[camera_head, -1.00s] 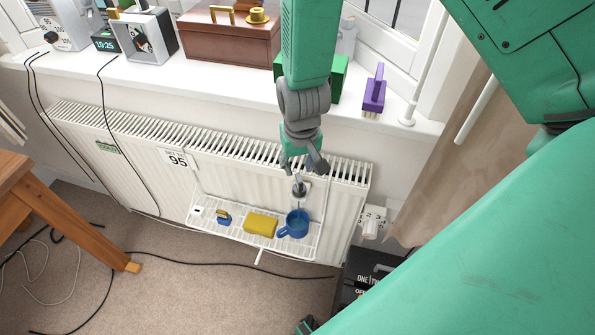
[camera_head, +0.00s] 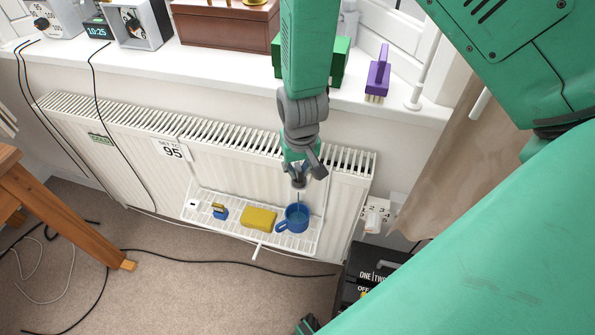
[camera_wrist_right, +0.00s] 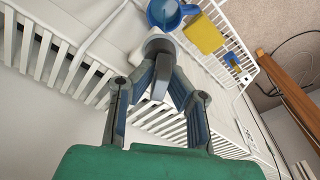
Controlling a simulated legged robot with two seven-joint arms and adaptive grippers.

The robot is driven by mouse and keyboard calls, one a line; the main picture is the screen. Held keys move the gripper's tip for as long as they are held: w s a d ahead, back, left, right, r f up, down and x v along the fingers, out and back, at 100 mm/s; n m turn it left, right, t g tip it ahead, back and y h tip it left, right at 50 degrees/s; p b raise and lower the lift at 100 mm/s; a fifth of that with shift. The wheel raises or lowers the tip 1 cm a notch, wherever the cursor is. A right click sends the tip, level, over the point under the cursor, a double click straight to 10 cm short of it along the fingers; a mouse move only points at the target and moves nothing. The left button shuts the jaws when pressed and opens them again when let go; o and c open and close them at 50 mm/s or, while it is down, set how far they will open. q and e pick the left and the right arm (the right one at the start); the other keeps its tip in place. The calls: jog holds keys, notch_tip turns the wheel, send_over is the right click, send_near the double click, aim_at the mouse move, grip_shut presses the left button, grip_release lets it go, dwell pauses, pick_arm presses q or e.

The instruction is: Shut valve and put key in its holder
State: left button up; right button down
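My right gripper (camera_head: 303,172) hangs in front of the white radiator, above the rack. In the right wrist view its fingers (camera_wrist_right: 163,82) close from both sides on the flat grey tab of a metal piece with a round end, which looks like the key (camera_wrist_right: 160,80). Whether the round end sits on a valve is hidden by the gripper. A blue mug (camera_head: 295,218) stands on the rack just below it. A small blue block with a yellowish top (camera_head: 220,212), possibly the key holder, is at the rack's left. My left gripper is not clearly visible.
A yellow sponge (camera_head: 259,218) lies between mug and blue block on the wire rack (camera_head: 240,236). A label reading 95 (camera_head: 170,151) is on the radiator. A purple brush (camera_head: 377,75) and green box (camera_head: 341,58) stand on the sill. A wooden table (camera_head: 70,230) is at left.

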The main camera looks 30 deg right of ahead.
aim_at(297, 167)
jog(key=n+p, duration=0.2)
jog(key=n, duration=0.3)
jog(key=shift+y, duration=0.4)
jog(key=shift+n, duration=0.5)
jog(key=n+p, duration=0.1)
jog(key=n, duration=0.2)
jog(key=shift+n+y+p, duration=0.3)
jog(key=shift+n+p, duration=0.35)
jog(key=shift+n, duration=0.85)
jog(key=shift+r+p, duration=0.7)
jog(key=shift+p, duration=0.05)
jog(key=shift+s+r+p, duration=0.1)
jog(key=shift+r+p, duration=1.1)
jog(key=shift+r, duration=0.2)
